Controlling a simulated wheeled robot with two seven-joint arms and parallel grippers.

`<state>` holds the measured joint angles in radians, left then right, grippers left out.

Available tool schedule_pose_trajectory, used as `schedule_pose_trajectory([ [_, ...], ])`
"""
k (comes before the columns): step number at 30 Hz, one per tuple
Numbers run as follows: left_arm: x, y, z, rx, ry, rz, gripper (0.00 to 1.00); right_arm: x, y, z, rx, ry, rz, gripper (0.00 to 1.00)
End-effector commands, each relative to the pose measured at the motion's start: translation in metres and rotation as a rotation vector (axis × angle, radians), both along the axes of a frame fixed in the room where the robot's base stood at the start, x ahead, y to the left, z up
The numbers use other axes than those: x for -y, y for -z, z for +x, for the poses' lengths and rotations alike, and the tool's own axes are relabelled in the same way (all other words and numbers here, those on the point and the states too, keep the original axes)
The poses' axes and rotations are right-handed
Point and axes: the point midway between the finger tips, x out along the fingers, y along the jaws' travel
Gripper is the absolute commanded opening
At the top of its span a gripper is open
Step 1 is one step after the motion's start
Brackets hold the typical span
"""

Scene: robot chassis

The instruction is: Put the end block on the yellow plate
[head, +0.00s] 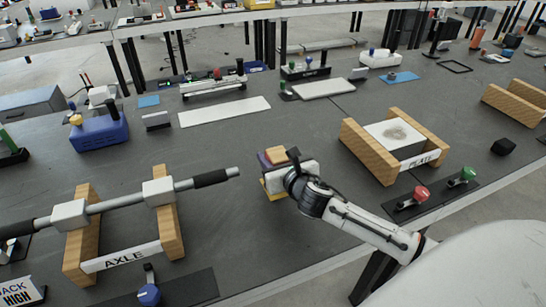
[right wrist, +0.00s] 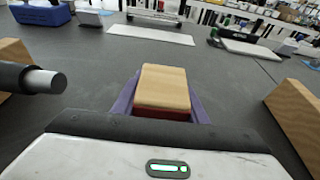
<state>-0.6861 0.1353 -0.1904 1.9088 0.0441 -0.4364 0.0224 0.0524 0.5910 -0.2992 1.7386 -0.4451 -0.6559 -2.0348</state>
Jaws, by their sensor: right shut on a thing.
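A pale wooden block (head: 277,155) with a red lower part, which I take for the end block, stands near the middle of the bench. In the right wrist view the block (right wrist: 163,88) sits straight ahead between two purple side pieces (right wrist: 124,103). My right gripper (head: 279,164) is shut on the block; its white body hides most of the contact. A yellow edge (head: 268,188), probably the yellow plate, shows low beside the gripper body. I cannot tell whether the block touches it. My left gripper is not in view.
A wooden cradle labelled AXLE (head: 82,263) carries a grey shaft (head: 108,206) on the left. A wooden cradle labelled PLATE (head: 431,145) is on the right. A red and green button panel (head: 432,200) lies near the front edge.

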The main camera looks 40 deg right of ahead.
Motion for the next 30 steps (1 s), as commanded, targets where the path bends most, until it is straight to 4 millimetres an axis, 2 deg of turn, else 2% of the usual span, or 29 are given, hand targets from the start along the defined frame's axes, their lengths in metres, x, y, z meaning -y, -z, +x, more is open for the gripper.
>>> schedule_pose_trajectory([
  [1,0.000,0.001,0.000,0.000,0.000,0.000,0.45,0.000,0.001,0.000,0.001,0.000,-0.001,0.11],
  [2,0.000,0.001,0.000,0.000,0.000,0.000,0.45,0.000,0.002,0.000,0.000,0.000,-0.001,0.41],
  [5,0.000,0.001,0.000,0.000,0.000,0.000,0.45,0.000,0.002,0.000,0.000,0.000,-0.001,0.57],
  [17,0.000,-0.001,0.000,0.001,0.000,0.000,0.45,-0.001,-0.002,-0.004,0.000,0.000,-0.001,0.58],
  [20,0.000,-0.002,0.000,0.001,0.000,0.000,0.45,-0.004,-0.006,-0.017,-0.002,-0.003,-0.002,0.58],
  [30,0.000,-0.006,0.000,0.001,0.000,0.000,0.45,-0.020,-0.027,-0.084,-0.002,-0.003,-0.001,0.58],
])
